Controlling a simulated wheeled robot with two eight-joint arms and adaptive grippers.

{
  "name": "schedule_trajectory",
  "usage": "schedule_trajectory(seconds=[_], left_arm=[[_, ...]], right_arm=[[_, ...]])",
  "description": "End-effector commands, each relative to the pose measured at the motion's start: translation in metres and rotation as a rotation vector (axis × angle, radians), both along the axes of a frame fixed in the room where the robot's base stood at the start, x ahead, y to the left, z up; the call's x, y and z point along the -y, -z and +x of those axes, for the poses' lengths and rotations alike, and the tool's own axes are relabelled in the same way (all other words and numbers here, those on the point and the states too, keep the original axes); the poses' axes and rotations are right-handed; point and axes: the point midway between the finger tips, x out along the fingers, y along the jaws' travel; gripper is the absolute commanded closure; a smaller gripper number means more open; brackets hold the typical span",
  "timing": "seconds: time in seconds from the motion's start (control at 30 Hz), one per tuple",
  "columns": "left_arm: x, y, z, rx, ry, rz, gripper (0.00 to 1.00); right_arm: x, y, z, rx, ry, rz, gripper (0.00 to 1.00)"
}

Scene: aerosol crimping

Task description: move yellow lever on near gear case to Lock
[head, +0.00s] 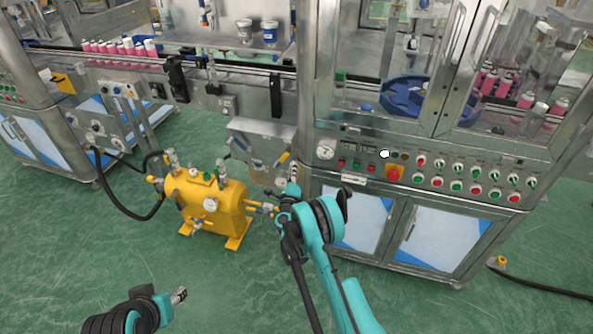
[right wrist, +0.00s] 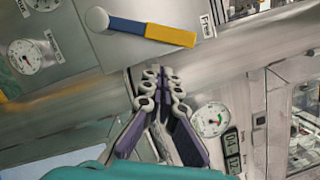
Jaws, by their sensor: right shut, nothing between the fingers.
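The gear case (head: 258,140) is a grey metal box on the machine's side, at the centre of the head view. In the right wrist view its lever (right wrist: 170,34) has a blue shank and a yellow end. The lever runs from a round pivot (right wrist: 97,18) to the right, its tip beside a label reading "Free" (right wrist: 207,25). My right gripper (right wrist: 162,72) is shut and empty, its fingertips just below the lever and apart from it. It also shows in the head view (head: 283,186), in front of the case. My left gripper (head: 180,295) is low on the left, away from the case.
A yellow pump unit (head: 208,200) with hoses stands on the green floor left of the right arm. A control panel with buttons (head: 440,180) lies to the right. Dial gauges (right wrist: 210,120) sit near the gripper. Open floor (head: 240,290) lies between the arms.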

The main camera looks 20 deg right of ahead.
Motion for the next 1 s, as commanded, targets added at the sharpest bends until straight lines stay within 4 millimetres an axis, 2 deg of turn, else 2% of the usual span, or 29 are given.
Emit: schedule_trajectory(seconds=[0.13, 0.57, 1.0], left_arm=[[0.0, 0.0, 0.0, 0.0, 0.0, 0.0, 0.55], [0.0, 0.0, 0.0, 0.0, 0.0, 0.0, 0.55], [0.0, -0.002, 0.0, 0.0, 0.0, 0.0, 0.55]], right_arm=[[-0.008, -0.008, -0.002, 0.0, 0.001, 0.001, 1.0], [-0.009, -0.01, -0.003, -0.003, 0.002, -0.005, 1.0], [-0.012, -0.014, -0.001, -0.076, 0.002, -0.112, 1.0]])
